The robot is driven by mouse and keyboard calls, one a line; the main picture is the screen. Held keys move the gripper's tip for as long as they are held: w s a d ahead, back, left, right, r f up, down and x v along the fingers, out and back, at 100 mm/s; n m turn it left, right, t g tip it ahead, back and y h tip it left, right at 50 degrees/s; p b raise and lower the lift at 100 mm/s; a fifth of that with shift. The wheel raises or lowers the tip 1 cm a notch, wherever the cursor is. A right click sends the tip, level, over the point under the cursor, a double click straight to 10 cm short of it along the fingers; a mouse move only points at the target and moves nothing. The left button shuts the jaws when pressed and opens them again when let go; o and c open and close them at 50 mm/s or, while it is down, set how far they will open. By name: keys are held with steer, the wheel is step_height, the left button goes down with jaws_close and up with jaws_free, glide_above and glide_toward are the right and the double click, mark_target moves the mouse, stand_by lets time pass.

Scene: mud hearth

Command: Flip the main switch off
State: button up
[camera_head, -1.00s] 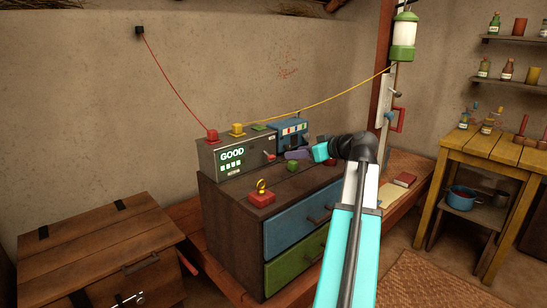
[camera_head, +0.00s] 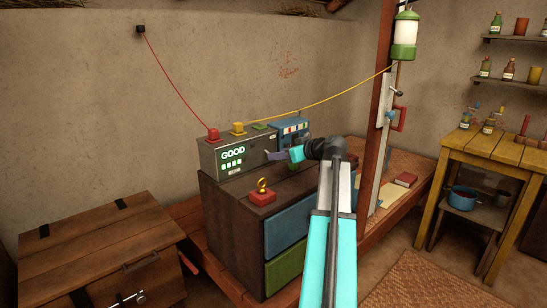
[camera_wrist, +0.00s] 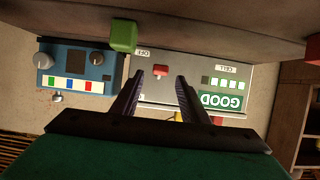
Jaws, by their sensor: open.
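A grey box (camera_head: 232,157) with a lit "GOOD" display stands on the dark wooden cabinet. In the wrist view its front (camera_wrist: 225,75) appears upside down. A small red switch (camera_wrist: 160,70) is on that front, near a label that seems to read "OFF". My gripper (camera_head: 271,156) is open and empty in front of the box's right part. In the wrist view the two dark fingers of my gripper (camera_wrist: 160,76) point at the box, with the red switch between their tips in the picture. I cannot tell whether they touch it. In the head view the gripper hides the switch.
A blue box (camera_head: 291,132) with coloured squares stands right of the grey box. A green block (camera_wrist: 123,35) is close to the fingers. A red block with a yellow hook (camera_head: 262,195) lies on the cabinet's front. A red handle (camera_head: 399,118) is by the post.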

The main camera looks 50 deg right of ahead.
steer(key=shift+x, duration=1.6)
steer(key=shift+f, duration=0.1)
jaws_close()
